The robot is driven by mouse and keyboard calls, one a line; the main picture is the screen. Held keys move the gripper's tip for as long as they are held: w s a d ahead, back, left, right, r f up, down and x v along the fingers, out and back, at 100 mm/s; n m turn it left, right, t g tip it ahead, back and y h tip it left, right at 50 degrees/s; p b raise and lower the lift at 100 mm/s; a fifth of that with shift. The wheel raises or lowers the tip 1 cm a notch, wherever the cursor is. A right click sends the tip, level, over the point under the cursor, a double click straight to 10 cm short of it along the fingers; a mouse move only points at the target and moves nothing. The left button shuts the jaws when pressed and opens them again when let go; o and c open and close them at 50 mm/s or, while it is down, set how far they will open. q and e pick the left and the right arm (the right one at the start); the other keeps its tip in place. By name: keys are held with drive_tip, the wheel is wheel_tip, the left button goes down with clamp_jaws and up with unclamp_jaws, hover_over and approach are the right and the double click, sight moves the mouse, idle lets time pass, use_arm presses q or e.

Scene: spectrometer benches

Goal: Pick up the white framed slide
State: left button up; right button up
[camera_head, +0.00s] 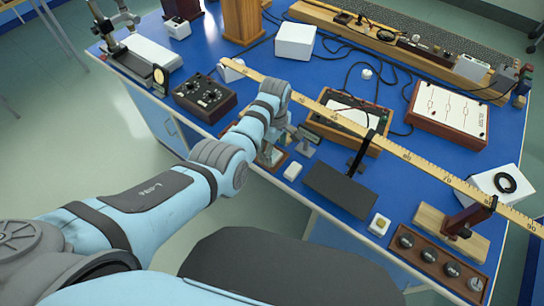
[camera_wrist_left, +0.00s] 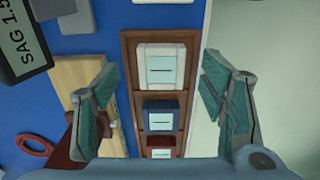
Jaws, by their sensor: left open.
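The white framed slide (camera_wrist_left: 161,68), a white block with a dark slit, sits in the top compartment of a narrow wooden rack (camera_wrist_left: 126,75) in the left wrist view. A blue framed slide (camera_wrist_left: 161,115) and a red framed slide (camera_wrist_left: 161,152) stand in line below it. My left gripper (camera_wrist_left: 160,110) is open and empty, one finger on each side of the rack, apart from the white slide. In the head view my left gripper (camera_head: 280,147) is over the rack at the bench's front edge and mostly hides it. My right gripper is not in view.
A long wooden rule (camera_head: 390,146) crosses the blue bench (camera_head: 330,214). A dark plate (camera_head: 338,189) and a small white block (camera_head: 292,171) are right of the gripper. A black dial box (camera_head: 205,97) is to its left. The floor (camera_wrist_left: 275,60) lies close beside the rack.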

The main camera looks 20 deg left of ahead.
sight(272, 156)
use_arm(q)
wheel_tip(272, 156, down, 2)
drive_tip(key=shift+s+f+b, duration=0.15)
drive_tip(key=shift+f+b, duration=0.1)
drive_tip(key=shift+b, duration=0.35)
drive_tip(key=shift+r, duration=0.1)
drive_tip(key=c, duration=1.3)
drive_tip(key=shift+r, duration=0.1)
drive_tip(key=shift+c, duration=0.2)
